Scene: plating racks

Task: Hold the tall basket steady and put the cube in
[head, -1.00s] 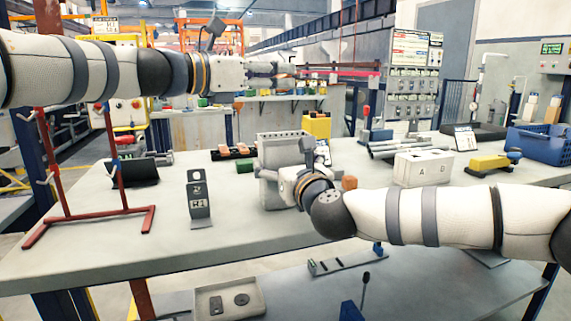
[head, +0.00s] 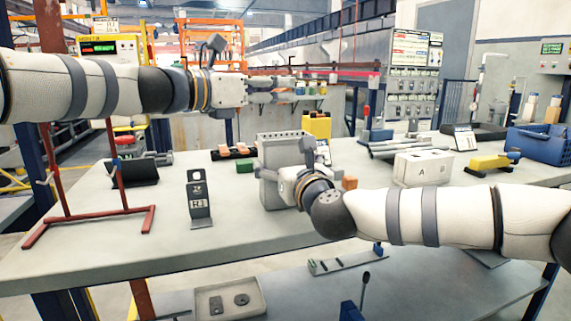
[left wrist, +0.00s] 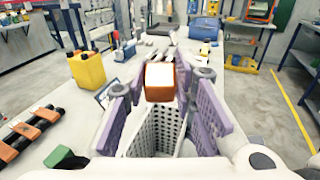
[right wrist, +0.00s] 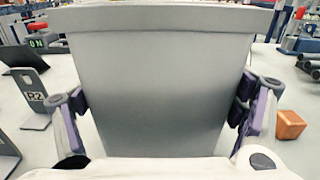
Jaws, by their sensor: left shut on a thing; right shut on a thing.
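The tall basket (head: 270,187) is a grey, open-topped box standing on the table. The perforated basket (left wrist: 155,125) shows below the cube and fingers. The head view does not show the held cube clearly.
Another orange-brown cube (head: 349,183) lies on the table right of the basket. A grey stand (head: 199,200), red frame (head: 88,220) and white A/B box (head: 422,168) stand around.

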